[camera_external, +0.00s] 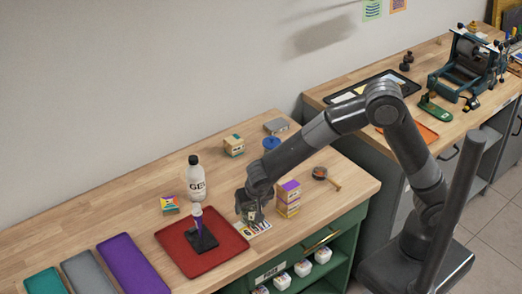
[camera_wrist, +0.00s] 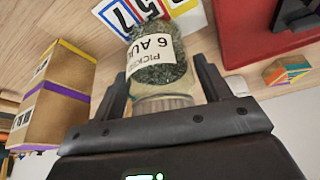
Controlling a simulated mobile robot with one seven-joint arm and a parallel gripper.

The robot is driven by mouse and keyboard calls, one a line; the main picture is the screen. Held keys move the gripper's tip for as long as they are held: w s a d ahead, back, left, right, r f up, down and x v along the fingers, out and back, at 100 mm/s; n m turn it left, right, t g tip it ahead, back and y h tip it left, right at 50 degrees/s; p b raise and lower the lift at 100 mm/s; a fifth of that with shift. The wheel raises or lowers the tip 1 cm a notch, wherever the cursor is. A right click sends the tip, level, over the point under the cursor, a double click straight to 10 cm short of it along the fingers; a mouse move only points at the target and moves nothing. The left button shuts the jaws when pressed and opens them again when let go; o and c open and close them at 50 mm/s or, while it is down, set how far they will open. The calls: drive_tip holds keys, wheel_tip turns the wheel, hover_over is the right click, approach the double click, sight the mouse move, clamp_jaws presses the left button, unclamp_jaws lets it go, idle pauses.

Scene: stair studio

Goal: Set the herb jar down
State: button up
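The herb jar (camera_wrist: 155,62) is clear, filled with dark green dried herbs, with a white label reading "PICKED 6 AUG". In the wrist view it lies between the two fingers of my gripper (camera_wrist: 164,78), lid end toward the palm. Narrow gaps show beside it, so the fingers look open around it. In the external view my gripper (camera_external: 250,208) is low over the front of the wooden table, and the jar is mostly hidden by it. The number card (camera_external: 256,229) is at the jar's foot; whether the jar touches it is unclear.
A stack of boxes (camera_external: 289,199) stands close right of my gripper. A red tray (camera_external: 177,247) with a dark stand (camera_external: 202,238) is on the left. A GEL bottle (camera_external: 194,178) stands behind. Bare wood (camera_external: 125,205) lies farther left.

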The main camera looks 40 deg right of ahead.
drive_tip(key=shift+o, duration=1)
drive_tip(key=shift+r, duration=0.15)
drive_tip(key=v, duration=1.2)
drive_tip(key=shift+s, duration=0.1)
drive_tip(key=d+r, duration=0.4)
drive_tip(key=d, duration=0.7)
drive_tip(key=d+r, duration=0.5)
drive_tip(key=d, duration=0.6)
drive_tip(key=s+d+n+t+y, duration=0.1)
drive_tip(key=s+d+n, duration=0.2)
drive_tip(key=s+d, duration=1)
drive_tip(key=d, duration=0.3)
drive_tip(key=shift+s+d+r, duration=0.3)
drive_tip(key=shift+s, duration=0.1)
